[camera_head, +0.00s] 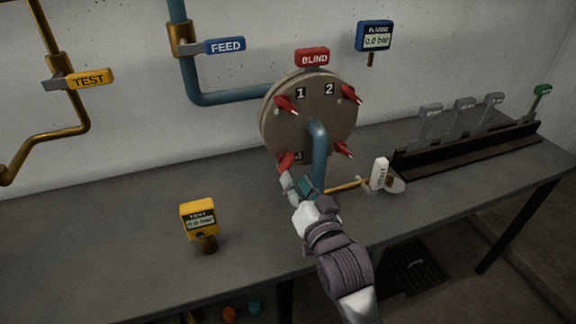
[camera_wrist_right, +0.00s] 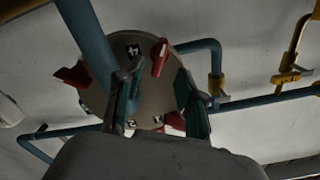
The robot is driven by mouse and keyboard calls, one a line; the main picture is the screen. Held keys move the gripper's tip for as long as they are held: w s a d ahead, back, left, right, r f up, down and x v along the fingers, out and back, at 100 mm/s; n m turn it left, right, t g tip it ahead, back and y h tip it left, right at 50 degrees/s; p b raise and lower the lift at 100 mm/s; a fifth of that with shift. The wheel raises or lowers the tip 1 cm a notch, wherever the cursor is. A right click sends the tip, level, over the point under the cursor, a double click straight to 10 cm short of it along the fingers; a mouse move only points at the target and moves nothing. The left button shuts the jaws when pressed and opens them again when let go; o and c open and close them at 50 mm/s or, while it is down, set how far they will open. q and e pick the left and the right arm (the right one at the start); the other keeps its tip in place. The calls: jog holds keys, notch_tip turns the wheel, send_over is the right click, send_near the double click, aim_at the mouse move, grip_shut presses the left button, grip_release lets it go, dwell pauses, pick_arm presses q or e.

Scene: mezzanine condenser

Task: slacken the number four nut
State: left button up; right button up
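A round grey flange (camera_head: 312,108) on the wall carries red winged nuts around its rim and number labels. The lower-left nut (camera_head: 286,161) sits beside a label (camera_head: 298,156) that is partly hidden and looks like a 4. My right gripper (camera_head: 293,184) is just below and in front of this nut. In the right wrist view the picture is turned over, and the nut (camera_wrist_right: 160,57) shows at the fingertips. The two green-padded fingers (camera_wrist_right: 160,78) are spread apart, with no clear contact on the nut. My left gripper is not in view.
A blue pipe (camera_head: 319,150) comes out of the flange's middle, close to my right gripper. A white-tagged brass tool (camera_head: 380,174) lies right of it. A yellow gauge (camera_head: 199,219) stands on the bench (camera_head: 110,250). A lever rack (camera_head: 465,150) stands at right.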

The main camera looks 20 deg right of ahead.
aim_at(288, 168)
jog(key=w, duration=0.5)
jog(key=shift+w, duration=0.4)
grip_shut()
